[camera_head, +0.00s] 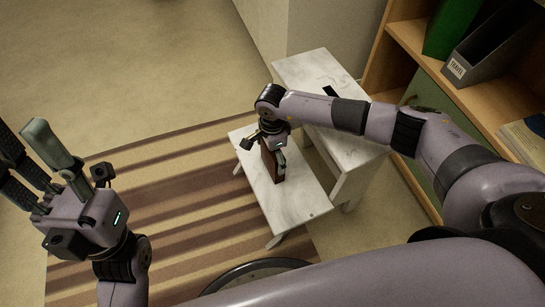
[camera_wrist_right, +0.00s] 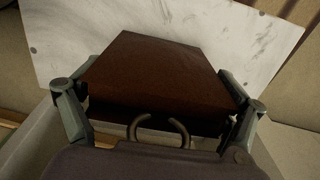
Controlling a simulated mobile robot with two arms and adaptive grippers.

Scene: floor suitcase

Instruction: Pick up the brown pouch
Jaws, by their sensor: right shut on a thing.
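The brown pouch (camera_head: 267,162) is a dark brown block-like thing over the low white marble-patterned table (camera_head: 300,204). In the right wrist view the pouch (camera_wrist_right: 158,72) fills the space between the fingers. My right gripper (camera_head: 275,163) points down and is shut on the pouch, with one finger on each side of it. The gripper partly hides the pouch in the head view. I cannot tell whether the pouch touches the tabletop. My left gripper (camera_head: 35,160) is at the far left, away from the table, with its fingers pointing up; its opening is unclear.
A taller white marble-topped stand (camera_head: 318,68) is just behind the low table. A wooden shelf (camera_head: 408,35) with a green binder (camera_head: 450,25) and a grey file box (camera_head: 485,50) stands at the right. A striped rug (camera_head: 190,180) covers open floor left of the table.

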